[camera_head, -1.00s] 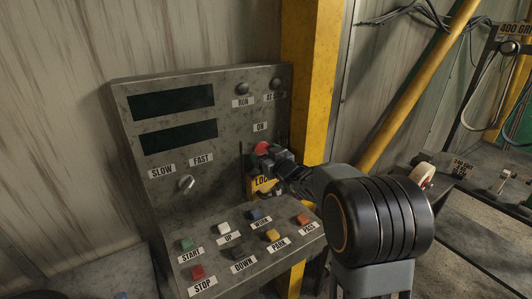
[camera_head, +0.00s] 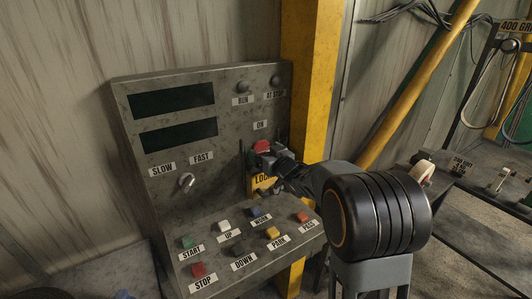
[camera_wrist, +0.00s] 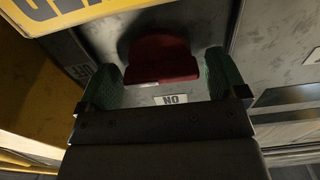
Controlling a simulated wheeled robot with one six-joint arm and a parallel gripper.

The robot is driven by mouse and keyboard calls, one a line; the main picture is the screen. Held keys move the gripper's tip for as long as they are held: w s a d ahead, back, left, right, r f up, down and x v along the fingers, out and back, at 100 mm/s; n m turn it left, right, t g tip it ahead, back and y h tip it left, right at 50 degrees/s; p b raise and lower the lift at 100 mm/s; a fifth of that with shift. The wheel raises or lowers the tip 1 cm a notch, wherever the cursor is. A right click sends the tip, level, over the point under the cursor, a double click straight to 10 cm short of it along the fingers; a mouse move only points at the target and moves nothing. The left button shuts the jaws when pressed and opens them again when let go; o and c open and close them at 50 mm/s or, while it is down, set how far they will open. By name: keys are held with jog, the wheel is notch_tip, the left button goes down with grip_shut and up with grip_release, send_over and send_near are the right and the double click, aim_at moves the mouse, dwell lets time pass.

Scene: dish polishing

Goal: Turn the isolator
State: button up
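The isolator is a red handle (camera_head: 261,146) on the right of the grey control panel, just below the ON label (camera_head: 260,125). My gripper (camera_head: 268,158) is at the handle and hides its lower part in the head view. In the wrist view the panel appears upside down, and the red handle (camera_wrist: 162,60) lies between the two green-padded fingers of my gripper (camera_wrist: 162,72). The fingers are open, one on each side, with a visible gap to the handle on both sides. The ON label also shows in the wrist view (camera_wrist: 171,99).
A yellow plate (camera_head: 262,183) with partly hidden lettering sits just below the handle. Several coloured buttons, such as the red STOP button (camera_head: 198,269), cover the sloped lower panel. A yellow post (camera_head: 314,80) stands close on the right. A SLOW/FAST knob (camera_head: 186,181) is at left.

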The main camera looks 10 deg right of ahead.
jog(key=shift+o, duration=0.7)
jog(key=b+v, duration=0.1)
jog(key=v, duration=1.3)
jog(key=shift+b, duration=0.3)
jog(key=shift+w, duration=0.1)
